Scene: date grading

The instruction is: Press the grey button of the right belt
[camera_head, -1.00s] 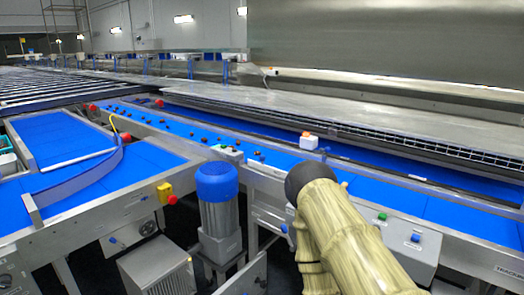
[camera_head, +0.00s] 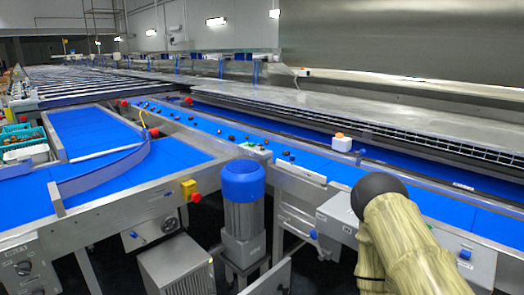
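The right belt (camera_head: 335,170) is a long blue conveyor with dark dates on its far part. On its near side frame is a pale control box (camera_head: 480,262) with a blue knob (camera_head: 465,254), partly behind my arm. A small box with buttons (camera_head: 255,151) sits on the frame nearer the middle, and a white box with an orange top (camera_head: 341,142) stands at the belt. I cannot make out a grey button for sure. My arm, tan with a black rounded joint, covers the lower right. My gripper is not in view.
A blue-capped motor (camera_head: 243,195) stands between the belts. The left belt (camera_head: 90,135) has a curved guide and a yellow box with a red button (camera_head: 190,191). Another blue knob (camera_head: 313,234) is on the right frame. Dark floor shows between the machines.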

